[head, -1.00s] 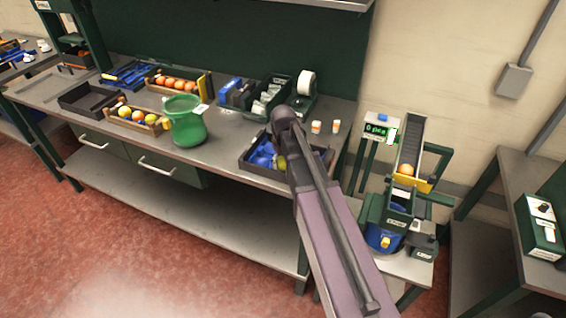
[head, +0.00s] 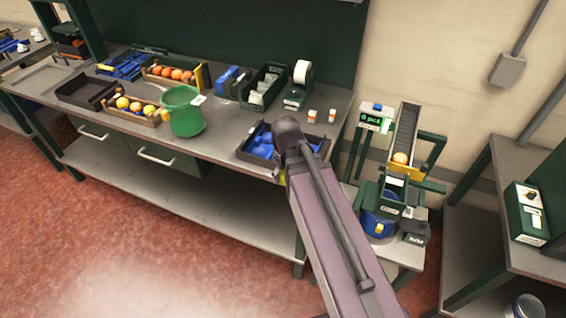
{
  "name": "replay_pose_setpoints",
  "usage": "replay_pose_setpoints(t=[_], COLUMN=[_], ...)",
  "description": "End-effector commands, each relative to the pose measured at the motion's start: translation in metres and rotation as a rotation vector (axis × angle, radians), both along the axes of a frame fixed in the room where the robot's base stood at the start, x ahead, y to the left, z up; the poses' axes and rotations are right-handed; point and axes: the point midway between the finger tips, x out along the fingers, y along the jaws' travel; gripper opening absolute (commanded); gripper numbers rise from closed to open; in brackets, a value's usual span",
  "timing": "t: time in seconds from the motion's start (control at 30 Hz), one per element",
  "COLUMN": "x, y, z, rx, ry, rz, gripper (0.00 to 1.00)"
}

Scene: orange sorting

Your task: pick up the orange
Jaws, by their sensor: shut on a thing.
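An orange (head: 400,158) rests at the lower end of the dark sloping chute (head: 420,135) on the right-hand stand. More oranges (head: 176,74) lie in a wooden crate at the back of the bench. Another crate in front holds yellow and orange fruit (head: 136,106). My arm reaches up from the lower right to the bench edge, and my gripper is hidden behind it. A small yellow-green patch (head: 281,178) shows beside the arm below the bench edge; I cannot tell what it is.
A green jug (head: 183,112) stands on the bench. A dark tray (head: 245,155) with blue contents is behind my arm's end. An empty dark tray (head: 85,91) is at left. A blue container (head: 377,224) sits below the chute. The red floor at left is clear.

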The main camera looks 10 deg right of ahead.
Motion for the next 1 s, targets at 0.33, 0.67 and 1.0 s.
replay_pose_setpoints(t=[0.33, 0.67, 1.0], x=[-0.022, -0.022, -0.022], y=[0.003, 0.003, 0.003], z=[0.002, 0.002, 0.002], rx=[0.000, 0.000, 0.000], ry=[0.000, 0.000, 0.000], rz=[0.000, 0.000, 0.000], gripper=[0.28, 0.28, 0.28])
